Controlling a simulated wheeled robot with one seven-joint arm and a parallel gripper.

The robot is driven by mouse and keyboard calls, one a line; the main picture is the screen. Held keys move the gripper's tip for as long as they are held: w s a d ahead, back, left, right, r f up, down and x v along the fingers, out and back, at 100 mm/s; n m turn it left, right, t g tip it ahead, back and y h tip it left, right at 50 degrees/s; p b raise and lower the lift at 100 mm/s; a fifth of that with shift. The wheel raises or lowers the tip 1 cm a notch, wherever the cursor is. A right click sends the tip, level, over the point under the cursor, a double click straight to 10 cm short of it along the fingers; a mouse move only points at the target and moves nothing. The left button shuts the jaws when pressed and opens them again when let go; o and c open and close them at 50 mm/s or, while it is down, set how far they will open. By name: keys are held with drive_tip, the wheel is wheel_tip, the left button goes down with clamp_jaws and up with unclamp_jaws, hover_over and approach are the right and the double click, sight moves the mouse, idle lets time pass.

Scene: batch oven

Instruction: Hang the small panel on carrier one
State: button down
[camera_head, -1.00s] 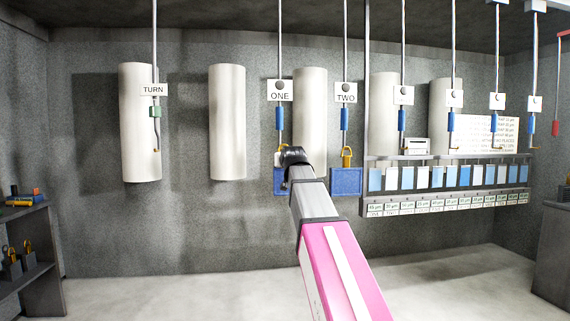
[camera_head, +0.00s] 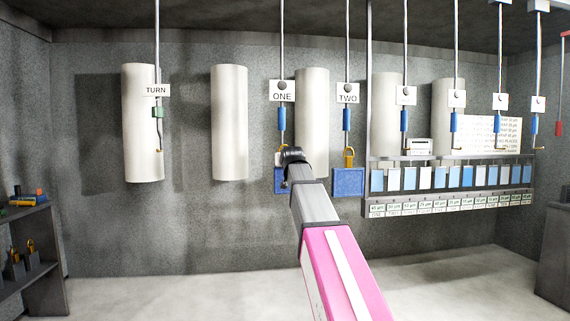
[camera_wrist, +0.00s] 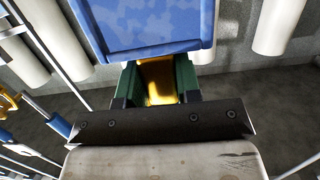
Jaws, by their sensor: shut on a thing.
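A small blue panel (camera_wrist: 145,28) with a yellow hanger (camera_wrist: 158,82) is at my gripper. My gripper (camera_wrist: 155,88) is shut on the yellow hanger, with its green fingers on either side. In the head view the blue panel (camera_head: 280,183) shows just below carrier one (camera_head: 282,120), partly behind my arm's end, which hides the gripper fingers. Carrier one is a rod with a blue sleeve and a "ONE" sign (camera_head: 282,97). My arm's end covers its lower tip, so I cannot tell whether the hanger touches it.
Carrier two (camera_head: 347,120), close on the right, bears another blue panel (camera_head: 348,183) on a yellow hanger. The "TURN" rod (camera_head: 158,112) hangs at left. A rack with small coloured sample cards (camera_head: 439,178) stands at right. A shelf (camera_head: 35,215) is at far left. The floor is clear.

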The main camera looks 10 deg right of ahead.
drive_tip(key=shift+w+f, duration=0.15)
drive_tip(key=shift+w, duration=0.7)
drive_tip(key=shift+w+f, duration=0.15)
drive_tip(key=shift+w, duration=0.65)
drive_tip(key=shift+f, duration=0.4)
idle(1.0)
drive_tip(key=c, duration=1.2)
unclamp_jaws()
drive_tip(key=shift+o, duration=0.7)
drive_tip(key=shift+o, duration=0.3)
drive_tip(key=o, duration=0.5)
